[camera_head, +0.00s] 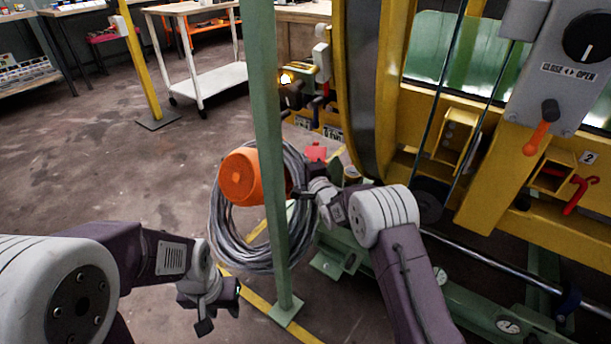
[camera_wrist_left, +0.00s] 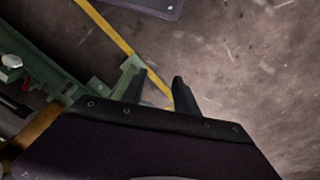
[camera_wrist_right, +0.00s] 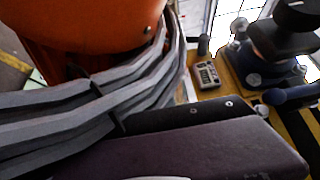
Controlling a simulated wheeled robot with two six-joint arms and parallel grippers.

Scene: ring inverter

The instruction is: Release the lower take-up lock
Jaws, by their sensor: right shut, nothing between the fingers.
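No part is labelled as the lower take-up lock, and I cannot tell which one it is. A red piece (camera_head: 315,152) sits low beside the yellow ring frame. A red hooked handle (camera_head: 580,193) is at the right by a label 2. My right gripper (camera_head: 298,192) is shut and empty beside the cable coil (camera_head: 232,245), near the red piece; the coil hides its fingers in the right wrist view. My left gripper (camera_head: 221,308) is open and empty above the floor; its separated fingers show in the left wrist view (camera_wrist_left: 160,90).
A green post (camera_head: 266,110) stands between my arms, with an orange drum (camera_head: 240,178) and the coil at it. An orange lever (camera_head: 541,128) hangs from a grey CLOSE/OPEN panel. A green base (camera_head: 470,295) with gauges lies lower right.

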